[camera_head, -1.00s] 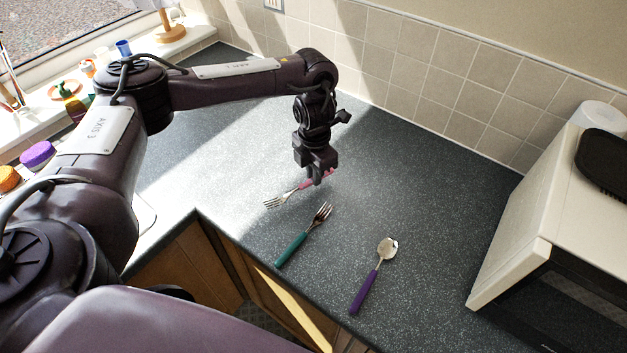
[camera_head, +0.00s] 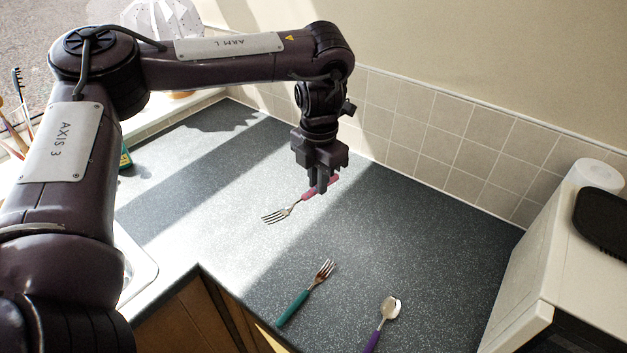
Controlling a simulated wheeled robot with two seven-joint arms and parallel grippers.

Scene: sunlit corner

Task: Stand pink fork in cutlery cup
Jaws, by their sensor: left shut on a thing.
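The pink fork (camera_head: 306,194) is held by its handle in my left gripper (camera_head: 321,187). The gripper points down and is shut on the handle. The fork's metal tines point down-left, and it seems to be clear of the dark speckled counter (camera_head: 410,230). I cannot make out a cutlery cup in this view. My right gripper is not in view.
A teal-handled fork (camera_head: 306,292) and a purple-handled spoon (camera_head: 382,323) lie on the counter in front. A cream microwave (camera_head: 535,265) stands at right, with a white cylinder (camera_head: 597,173) behind it. A sink edge (camera_head: 137,280) shows at left. Middle counter is free.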

